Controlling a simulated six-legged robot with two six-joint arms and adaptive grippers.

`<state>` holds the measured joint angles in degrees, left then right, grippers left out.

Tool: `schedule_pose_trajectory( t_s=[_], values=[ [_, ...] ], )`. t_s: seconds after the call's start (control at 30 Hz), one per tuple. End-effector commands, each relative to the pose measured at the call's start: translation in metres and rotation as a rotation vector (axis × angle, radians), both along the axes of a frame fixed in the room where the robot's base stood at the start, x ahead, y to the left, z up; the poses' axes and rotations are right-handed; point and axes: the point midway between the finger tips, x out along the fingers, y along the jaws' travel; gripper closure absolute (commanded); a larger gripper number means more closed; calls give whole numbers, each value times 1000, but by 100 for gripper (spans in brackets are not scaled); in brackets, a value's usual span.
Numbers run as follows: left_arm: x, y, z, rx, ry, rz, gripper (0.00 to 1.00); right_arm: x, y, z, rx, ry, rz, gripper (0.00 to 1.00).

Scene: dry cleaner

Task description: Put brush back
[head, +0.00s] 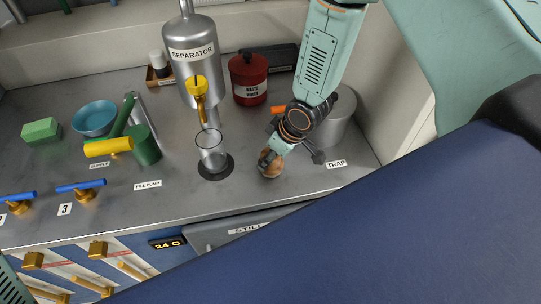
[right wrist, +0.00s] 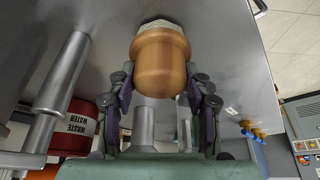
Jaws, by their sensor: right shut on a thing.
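My right gripper (head: 272,156) is over the front part of the grey counter, between the clear glass and the TRAP label. It is shut on a rounded wooden piece, which I take to be the brush (head: 269,168). In the right wrist view the brush (right wrist: 160,62) sits between the two fingers of the gripper (right wrist: 162,88), with a pale end pointing away from the camera. Whether the brush touches the counter is unclear. My left gripper is not in view.
A clear glass (head: 211,155) stands on a dark round pad under the SEPARATOR tank (head: 192,60). A red WASTE WATER can (head: 248,82) stands behind, and a grey cylinder (head: 338,122) stands right of the gripper.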

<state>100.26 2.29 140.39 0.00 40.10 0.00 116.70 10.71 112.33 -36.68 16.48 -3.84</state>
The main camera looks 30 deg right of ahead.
Motion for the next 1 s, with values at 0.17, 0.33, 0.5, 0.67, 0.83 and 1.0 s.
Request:
schedule_pose_trajectory(
  t_s=[0.17,0.33,0.5,0.67,0.83,1.0],
  values=[
    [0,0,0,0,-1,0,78,2,0,-3,0,-2,0,80],
    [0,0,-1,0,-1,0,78,3,0,-4,-1,-2,1,80],
    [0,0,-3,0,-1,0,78,2,0,-8,0,-1,0,49],
    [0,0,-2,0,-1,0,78,2,0,-7,0,-1,0,35],
    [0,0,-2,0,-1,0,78,2,0,-7,0,-1,0,28],
    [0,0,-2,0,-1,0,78,2,0,-7,1,-1,0,28]
  ],
)
